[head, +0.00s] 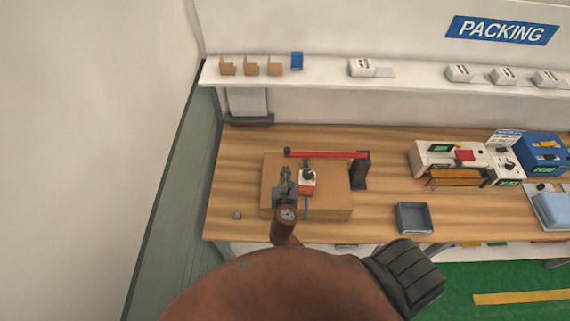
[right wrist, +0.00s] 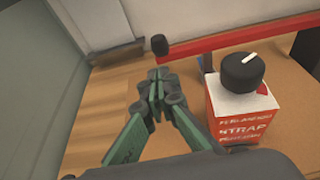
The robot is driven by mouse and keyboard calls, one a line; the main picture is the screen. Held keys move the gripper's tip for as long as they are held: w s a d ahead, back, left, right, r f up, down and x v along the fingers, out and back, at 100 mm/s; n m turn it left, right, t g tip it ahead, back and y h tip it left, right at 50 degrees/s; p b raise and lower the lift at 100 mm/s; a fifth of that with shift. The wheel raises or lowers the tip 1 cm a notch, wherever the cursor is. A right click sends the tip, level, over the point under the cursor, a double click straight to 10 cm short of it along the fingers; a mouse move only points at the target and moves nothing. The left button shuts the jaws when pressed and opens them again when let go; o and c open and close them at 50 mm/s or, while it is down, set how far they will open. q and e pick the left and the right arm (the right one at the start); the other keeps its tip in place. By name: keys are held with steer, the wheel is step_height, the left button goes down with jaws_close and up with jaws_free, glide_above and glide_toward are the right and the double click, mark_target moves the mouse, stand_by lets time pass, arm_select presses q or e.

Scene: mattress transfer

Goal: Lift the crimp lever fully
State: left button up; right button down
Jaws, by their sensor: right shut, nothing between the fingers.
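The crimp lever (head: 325,154) is a long red bar with a black knob at its left end and a dark upright bracket (head: 361,171) at its right end. It lies roughly level over the far part of a cardboard box. In the right wrist view the red bar (right wrist: 232,46) crosses the top, its knob just beyond my fingertips. My right gripper (head: 284,176) is shut and empty, just short of the knob and apart from it in the picture. Its green-padded fingers meet in the right wrist view (right wrist: 158,82). My left gripper is not in view.
A red-and-white strap unit (head: 307,184) with a black dial stands right beside my right gripper, on the cardboard box (head: 335,203). A grey tray (head: 414,217) and packing machines (head: 450,160) stand farther right. The wooden bench (head: 240,160) is clear left of the box.

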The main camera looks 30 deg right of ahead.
step_height(320, 180, down, 8)
steer(key=b, duration=0.7)
steer(key=shift+w+r, duration=0.15)
steer(key=shift+w+d, duration=0.2)
steer(key=shift+w, duration=0.15)
steer(key=x, duration=0.9)
steer(key=shift+w, duration=0.2)
step_height(320, 180, up, 3)
steer(key=shift+f+p, duration=0.25)
steer(key=shift+p, duration=0.75)
steer(key=shift+s+r+p, duration=0.15)
steer(key=shift+r+p, duration=0.15)
steer(key=shift+r, duration=0.3)
